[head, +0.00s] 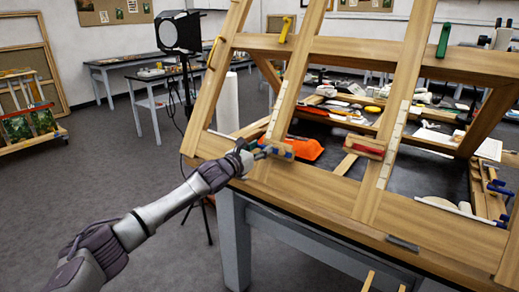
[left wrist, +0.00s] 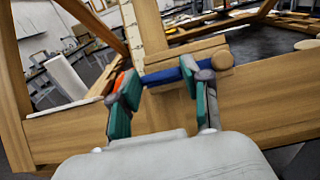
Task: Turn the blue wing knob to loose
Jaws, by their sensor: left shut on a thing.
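The blue wing knob (left wrist: 163,76) sits across the front of a wooden block with a round end (left wrist: 221,60) on the wooden frame. My left gripper (head: 263,151) reaches it from the left in the head view. In the left wrist view its two green-padded fingers stand at either end of the blue knob, shut on it. In the head view the fingers hide most of the knob, and the wooden block (head: 284,152) shows just to their right. My right gripper is in neither view.
A similar block with a red bar (head: 364,149) sits to the right on the large tilted wooden frame (head: 330,205). A yellow knob (head: 285,28) and a green knob (head: 444,40) are higher up. An orange cloth-like thing (head: 306,148) lies behind. Open floor (head: 90,180) is at left.

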